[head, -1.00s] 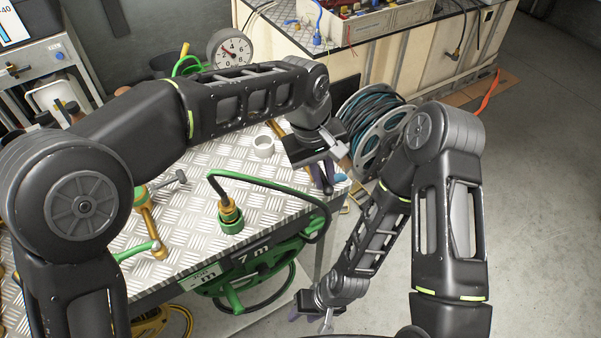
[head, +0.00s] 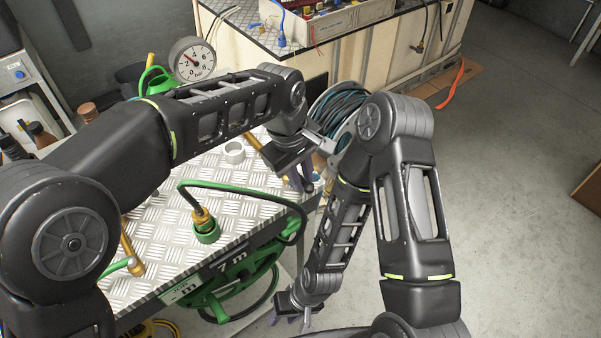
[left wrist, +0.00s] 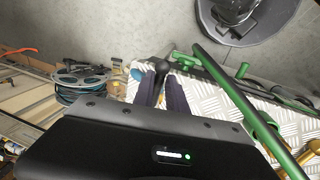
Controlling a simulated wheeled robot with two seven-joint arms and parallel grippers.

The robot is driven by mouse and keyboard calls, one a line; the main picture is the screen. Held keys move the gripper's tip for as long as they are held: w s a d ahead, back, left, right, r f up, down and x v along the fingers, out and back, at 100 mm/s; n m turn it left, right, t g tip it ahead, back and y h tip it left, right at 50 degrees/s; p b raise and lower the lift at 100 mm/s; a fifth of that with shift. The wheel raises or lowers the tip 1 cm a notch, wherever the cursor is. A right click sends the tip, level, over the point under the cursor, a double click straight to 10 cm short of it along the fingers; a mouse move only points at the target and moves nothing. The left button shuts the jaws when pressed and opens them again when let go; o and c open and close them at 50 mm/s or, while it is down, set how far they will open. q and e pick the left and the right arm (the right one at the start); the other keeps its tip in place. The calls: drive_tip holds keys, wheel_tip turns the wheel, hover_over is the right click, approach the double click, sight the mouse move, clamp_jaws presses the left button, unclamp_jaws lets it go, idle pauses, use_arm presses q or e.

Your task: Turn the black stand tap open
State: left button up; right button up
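A dark round knob (left wrist: 162,66) shows in the left wrist view at the tips of my left gripper's purple fingers. It may be part of the black stand tap, but its body and lever are not clear. A blue round knob (left wrist: 137,74) is just left of it. My left gripper (head: 303,180) is above the bench's right front corner in the head view, fingers pointing down. In the left wrist view its fingers (left wrist: 160,78) are apart, with a narrow gap between them. My right gripper (head: 289,319) hangs low in front of the bench, open and empty.
A blue-hose reel (head: 345,105) stands behind.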

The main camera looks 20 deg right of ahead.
use_arm(q)
drive_tip(key=o, duration=0.3)
drive_tip(key=shift+o, duration=0.2)
drive_tip(key=shift+r, duration=0.15)
wheel_tip(320, 180, up, 7)
drive_tip(key=a, duration=0.1)
drive_tip(key=shift+s+a+r+b, duration=0.2)
drive_tip(key=shift+s+b, duration=0.1)
drive_tip(key=shift+b, duration=0.1)
